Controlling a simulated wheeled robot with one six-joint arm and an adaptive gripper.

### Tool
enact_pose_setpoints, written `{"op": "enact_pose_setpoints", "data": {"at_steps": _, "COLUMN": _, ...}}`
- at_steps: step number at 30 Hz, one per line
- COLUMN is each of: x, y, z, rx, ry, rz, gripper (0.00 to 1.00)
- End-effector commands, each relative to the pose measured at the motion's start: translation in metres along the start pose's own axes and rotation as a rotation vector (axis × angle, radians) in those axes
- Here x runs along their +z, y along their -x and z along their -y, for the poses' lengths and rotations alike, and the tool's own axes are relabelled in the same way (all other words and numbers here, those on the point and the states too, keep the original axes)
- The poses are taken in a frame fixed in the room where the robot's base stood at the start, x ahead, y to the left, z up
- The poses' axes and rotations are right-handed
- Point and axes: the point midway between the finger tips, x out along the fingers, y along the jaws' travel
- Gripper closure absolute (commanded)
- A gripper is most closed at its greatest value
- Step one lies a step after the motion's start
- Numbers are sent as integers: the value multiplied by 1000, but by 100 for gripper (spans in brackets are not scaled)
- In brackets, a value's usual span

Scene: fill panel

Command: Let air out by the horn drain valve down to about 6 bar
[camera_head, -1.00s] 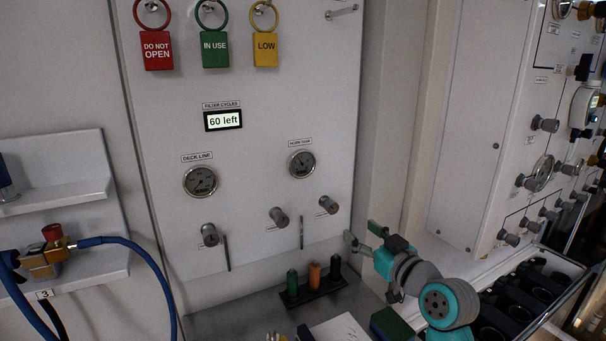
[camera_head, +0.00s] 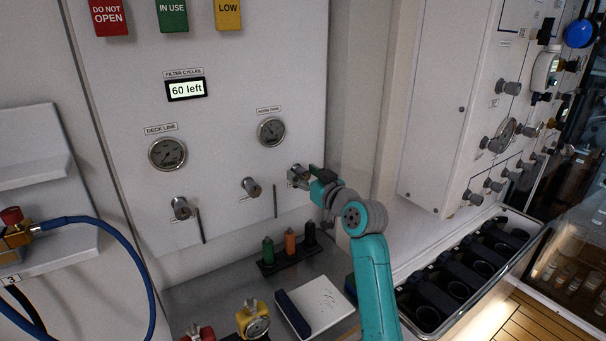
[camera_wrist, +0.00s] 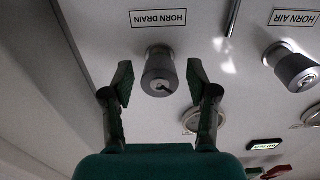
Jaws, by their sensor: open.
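The horn drain valve is a grey knob (camera_head: 297,174) at the right of the white panel. In the wrist view the knob (camera_wrist: 160,72) sits under an upside-down HORN DRAIN label (camera_wrist: 158,18). My gripper (camera_wrist: 161,83) is open, with one finger on each side of the knob and a gap visible on both sides. In the head view my gripper (camera_head: 308,178) overlaps the knob and partly hides it. The horn tank gauge (camera_head: 271,131) is above; its needle is too small to read surely.
The HORN AIR knob (camera_wrist: 297,72) is beside it, also in the head view (camera_head: 251,187). The deck line gauge (camera_head: 167,153) and another knob (camera_head: 181,208) are further left. Coloured pegs (camera_head: 290,242) stand on the counter below. A black-slotted tray (camera_head: 460,275) lies right.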

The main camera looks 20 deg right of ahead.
Motion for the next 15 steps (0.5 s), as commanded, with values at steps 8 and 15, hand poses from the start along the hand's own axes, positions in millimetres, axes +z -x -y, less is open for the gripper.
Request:
{"op": "enact_pose_setpoints", "data": {"at_steps": 8, "x": 1, "y": -7, "z": 0, "rx": 0, "ry": 0, "rz": 1, "gripper": 41}}
{"op": "enact_pose_setpoints", "data": {"at_steps": 15, "x": 0, "y": -6, "z": 0, "rx": 0, "ry": 1, "rz": 1, "gripper": 71}}
